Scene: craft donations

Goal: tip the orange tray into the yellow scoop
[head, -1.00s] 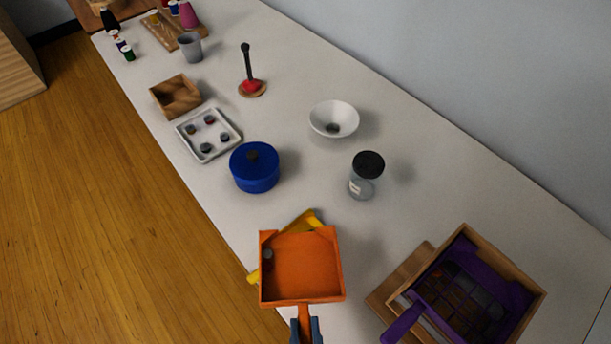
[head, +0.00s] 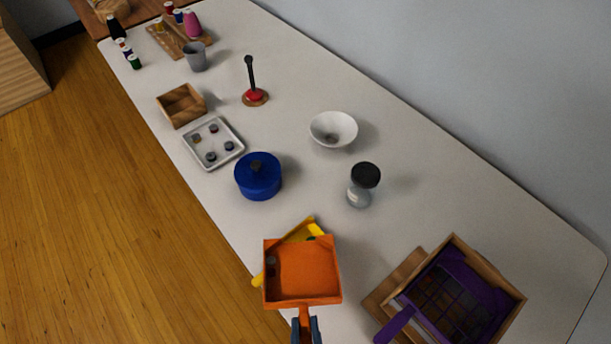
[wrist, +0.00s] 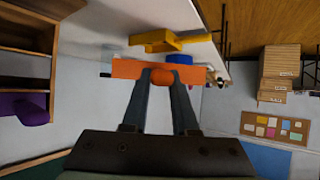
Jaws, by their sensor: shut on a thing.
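The orange tray (head: 303,272) is a shallow square pan with a handle toward me, and a small dark grey piece lies at its left side. My gripper (head: 306,326) is shut on the tray's handle; the wrist view shows the fingers (wrist: 160,78) around the orange handle end. The yellow scoop (head: 317,230) lies on the table behind and partly under the tray in the head view, so much of it is hidden. It also shows in the wrist view (wrist: 165,42), close to the tray. I cannot tell whether the two touch.
A wooden box (head: 513,312) with a purple scoop (head: 398,322) stands at right. A blue pot (head: 258,178), a jar with black lid (head: 363,187) and a white bowl (head: 334,128) stand beyond. A white tray (head: 236,151) with several small pieces lies farther left.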

